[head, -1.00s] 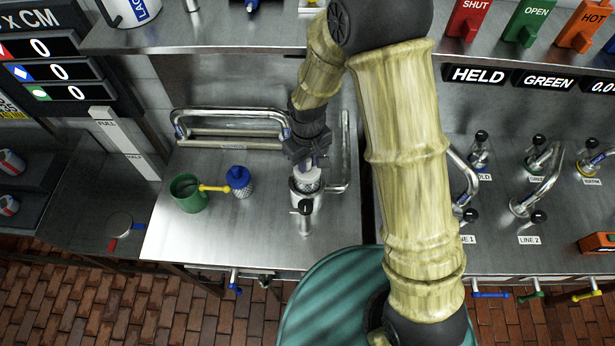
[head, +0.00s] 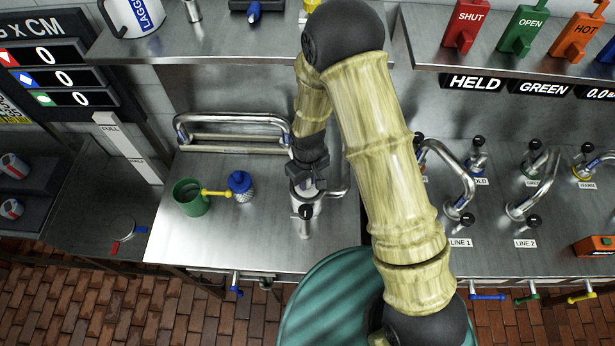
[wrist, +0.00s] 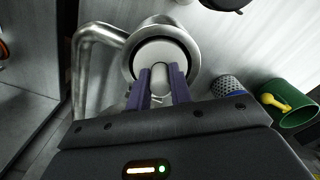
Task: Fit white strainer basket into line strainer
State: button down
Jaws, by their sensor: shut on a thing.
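The line strainer (head: 305,208) is a steel cup-shaped housing on the bench, with a black-knobbed valve on its front. In the wrist view its round rim (wrist: 128,66) surrounds the white strainer basket (wrist: 175,52). The basket sits down inside the opening, its white top near rim level; whether it is fully seated I cannot tell. My gripper (wrist: 160,72) is shut on the basket's small top grip, its purple fingers on either side. In the head view my gripper (head: 308,183) is right above the strainer and hides most of the basket.
Steel pipes (head: 235,118) run behind. The bench's front left is clear.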

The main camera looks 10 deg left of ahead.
jog(key=shift+f, duration=0.2)
jog(key=c, duration=1.3)
grip_release()
jog(key=shift+o, duration=0.2)
jog(key=shift+r, duration=0.1)
notch_tip(320, 180, up, 12)
jog(key=b, duration=0.4)
jog(key=shift+r, duration=0.15)
jog(key=shift+s, duration=0.1)
